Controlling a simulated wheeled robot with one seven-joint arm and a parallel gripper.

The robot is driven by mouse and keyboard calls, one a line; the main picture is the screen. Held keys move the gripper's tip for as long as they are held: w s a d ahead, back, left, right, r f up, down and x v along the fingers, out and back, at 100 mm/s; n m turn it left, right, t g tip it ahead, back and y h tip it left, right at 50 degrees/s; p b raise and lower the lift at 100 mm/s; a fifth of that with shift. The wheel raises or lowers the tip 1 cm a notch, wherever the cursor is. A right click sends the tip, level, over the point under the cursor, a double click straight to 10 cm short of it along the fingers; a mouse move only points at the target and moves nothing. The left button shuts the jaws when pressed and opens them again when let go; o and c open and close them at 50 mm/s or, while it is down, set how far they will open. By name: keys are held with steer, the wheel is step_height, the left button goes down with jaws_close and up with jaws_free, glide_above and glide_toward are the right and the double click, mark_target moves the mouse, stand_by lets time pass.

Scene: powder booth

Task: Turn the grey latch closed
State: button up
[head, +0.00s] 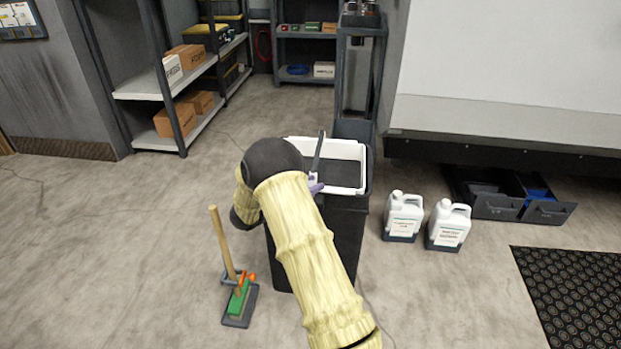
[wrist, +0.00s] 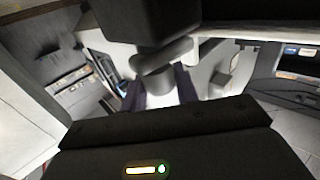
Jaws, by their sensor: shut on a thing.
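In the head view my gripper (head: 315,185) is mostly hidden behind my own arm; only a bit of a purple finger shows at the near edge of the white-rimmed dark bin. In the wrist view my gripper (wrist: 160,92) has its two dark purple fingers on either side of a pale grey piece, which I take to be the grey latch (wrist: 160,76). The fingers are shut on it. A rounded grey part lies just above the fingertips. The latch's angle and any catch are hard to make out in the dim, blurred wrist view.
The dark bin with a white rim (head: 347,148) stands under my arm. A thin dark upright bar (head: 318,152) rises at it. White jugs (head: 404,214) stand to the right, and a wooden-handled brush (head: 222,243) to the left. Shelving (head: 140,85) lines the back left. Open floor lies at left.

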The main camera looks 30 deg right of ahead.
steer(key=shift+m+g+p, duration=0.65)
steer(key=shift+m+g, duration=0.35)
steer(key=shift+g, duration=0.6)
steer(key=o, duration=1)
steer(key=shift+c, duration=0.2)
steer(key=a+p, duration=0.3)
steer(key=a, duration=1.4)
steer(key=shift+w+a, duration=0.2)
steer(key=shift+a, duration=0.05)
